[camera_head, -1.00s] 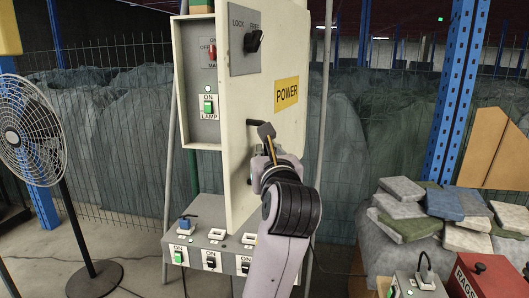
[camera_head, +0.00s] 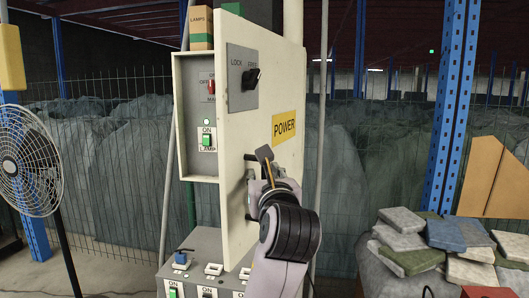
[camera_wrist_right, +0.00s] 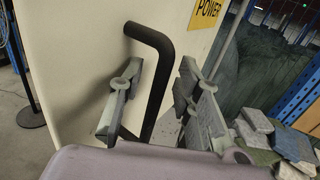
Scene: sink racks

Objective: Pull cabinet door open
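The cream cabinet door (camera_head: 235,130) with a yellow POWER label stands partly open, and the shallow cabinet (camera_head: 199,165) shows its switches at the left. The black bent door handle (camera_wrist_right: 158,62) runs between the two spread fingers of my right gripper (camera_wrist_right: 160,85) in the right wrist view. A gap shows beside the handle, so the fingers are around it but not closed on it. In the head view my right gripper (camera_head: 262,178) is at the door's front face and hides part of the handle. My left gripper is not in view.
A switch box (camera_head: 207,246) stands below the cabinet. A black fan (camera_head: 25,160) is at the left. A blue rack post (camera_head: 452,105) and stacked cloth-like blocks (camera_head: 435,240) are at the right. A wire fence (camera_head: 345,150) runs behind.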

